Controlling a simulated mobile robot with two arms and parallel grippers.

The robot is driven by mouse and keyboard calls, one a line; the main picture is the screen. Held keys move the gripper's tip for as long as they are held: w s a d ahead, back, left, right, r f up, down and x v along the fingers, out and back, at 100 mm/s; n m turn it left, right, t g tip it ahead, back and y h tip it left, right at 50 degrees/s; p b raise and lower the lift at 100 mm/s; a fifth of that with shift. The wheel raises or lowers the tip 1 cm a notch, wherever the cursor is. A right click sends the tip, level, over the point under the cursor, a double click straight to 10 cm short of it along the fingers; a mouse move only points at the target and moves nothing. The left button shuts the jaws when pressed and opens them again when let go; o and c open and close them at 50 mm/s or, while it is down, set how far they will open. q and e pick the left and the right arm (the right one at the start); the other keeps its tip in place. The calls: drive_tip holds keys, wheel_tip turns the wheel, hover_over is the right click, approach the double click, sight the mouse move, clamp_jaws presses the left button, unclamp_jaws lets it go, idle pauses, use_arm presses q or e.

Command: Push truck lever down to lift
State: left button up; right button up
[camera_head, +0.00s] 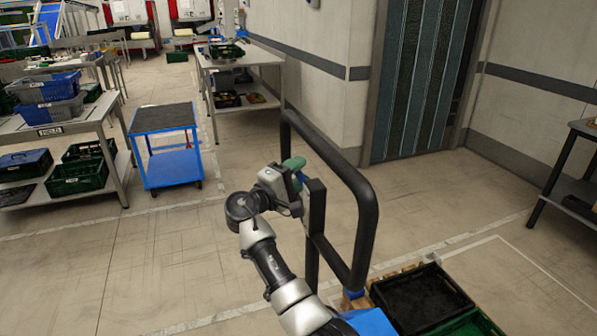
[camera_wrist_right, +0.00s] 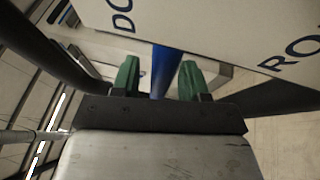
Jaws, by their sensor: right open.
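The truck's black looped handle frame (camera_head: 367,215) stands upright in front of me in the head view. My right gripper (camera_head: 296,166) is at the left side of this frame, near the top of a dark upright post (camera_head: 316,205). In the right wrist view the green fingers of the right gripper (camera_wrist_right: 160,80) are apart, and the blue lever (camera_wrist_right: 162,68) passes between them. I cannot tell whether either finger touches it. A white panel (camera_wrist_right: 205,25) with partly cut-off lettering hides part of the lever. My left gripper is not in view.
A blue cart (camera_head: 170,165) stands at the left, near a table (camera_head: 75,128) with crates. A workbench (camera_head: 240,60) stands farther back. The floor at the left front is clear.

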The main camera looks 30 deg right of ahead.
drive_tip(key=shift+c, duration=0.3)
clamp_jaws()
drive_tip(key=n+p, duration=0.1)
drive_tip(key=f+n+y+p, duration=0.1)
drive_tip(key=p, duration=0.1)
drive_tip(key=shift+s+f+n, duration=0.15)
drive_tip(key=shift+f+n, duration=0.1)
drive_tip(key=shift+n, duration=0.15)
drive_tip(key=shift+f+n+y+p, duration=0.3)
drive_tip(key=shift+f+n+p, duration=0.1)
drive_tip(key=shift+p, duration=0.2)
drive_tip(key=shift+s+a+f+n, duration=0.1)
drive_tip(key=shift+f+n, duration=0.2)
drive_tip(key=shift+f, duration=0.15)
